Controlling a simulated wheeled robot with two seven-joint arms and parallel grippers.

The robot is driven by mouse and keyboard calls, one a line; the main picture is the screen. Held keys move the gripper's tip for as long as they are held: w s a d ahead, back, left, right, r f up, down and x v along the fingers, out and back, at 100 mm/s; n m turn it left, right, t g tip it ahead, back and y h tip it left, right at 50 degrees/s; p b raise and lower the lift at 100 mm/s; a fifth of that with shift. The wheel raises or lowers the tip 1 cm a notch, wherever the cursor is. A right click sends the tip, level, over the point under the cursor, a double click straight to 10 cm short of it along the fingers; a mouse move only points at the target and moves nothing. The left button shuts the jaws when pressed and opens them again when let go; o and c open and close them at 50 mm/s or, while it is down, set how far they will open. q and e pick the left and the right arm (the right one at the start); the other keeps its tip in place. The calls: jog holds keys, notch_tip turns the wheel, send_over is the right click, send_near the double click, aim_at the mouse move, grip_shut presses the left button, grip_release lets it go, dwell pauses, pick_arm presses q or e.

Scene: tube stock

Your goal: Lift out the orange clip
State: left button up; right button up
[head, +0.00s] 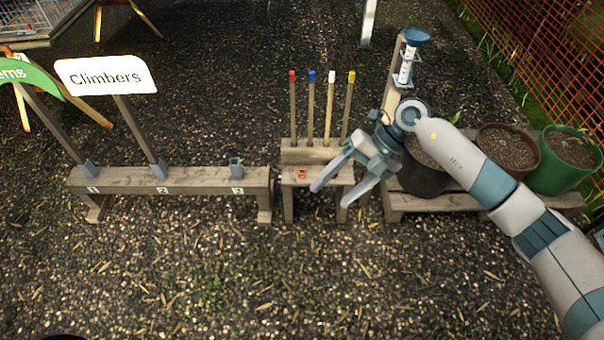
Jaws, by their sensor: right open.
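A small orange clip (302,174) sits on the front ledge of the small wooden stand (288,183), in front of the upright sticks. It looks like a small orange-red piece; its finer shape is too small to tell. My right gripper (328,196) is open and empty. In the picture its fingers reach down and left, just to the right of the orange clip, apart from it. My left gripper is not in view.
Sticks with red, blue, white and yellow tips (351,77) rise behind the clip. A numbered wooden bench (200,183) with the Climbers sign (106,75) stands left. Pots, including a green pot (565,165), stand on a right bench. Front gravel is clear.

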jog(key=w+a+f+m+y, duration=0.1)
jog(key=a+f+m+y, duration=0.15)
jog(key=a+y, duration=0.25)
jog(key=w+d+f+m+t+y, duration=0.35)
jog(key=w+f+m+t, duration=0.35)
jog(key=f+m+t, duration=0.55)
jog(key=s+d+f+m+t+h, duration=0.1)
jog(key=s+d+f+m+h, duration=0.25)
jog(key=f, duration=0.35)
jog(key=s+d+f+m+t+h, duration=0.1)
jog(key=s+d+f+m+h, duration=0.15)
jog(key=d+f+m, duration=0.4)
jog(key=s+d+f+m+h, duration=0.2)
jog(key=s+d+f+h, duration=0.15)
jog(key=f, duration=0.55)
jog(key=s+d+f+m+g+h, duration=0.2)
jog(key=s+d+f+m+h, duration=0.15)
jog(key=s+f, duration=0.6)
jog(key=s+d+f+m+g+h, duration=0.2)
jog(key=s+d+f+g, duration=0.3)
jog(key=s, duration=0.7)
jog(key=s+f+m+g, duration=0.1)
jog(key=s+f, duration=0.2)
jog(key=s, duration=0.9)
jog(key=s+f+m+g, duration=0.1)
jog(key=s+f, duration=0.3)
jog(key=s, duration=0.8)
jog(key=shift+s+d+g+h, duration=0.2)
jog(key=shift+d+g+h, duration=0.25)
jog(key=shift+g, duration=0.1)
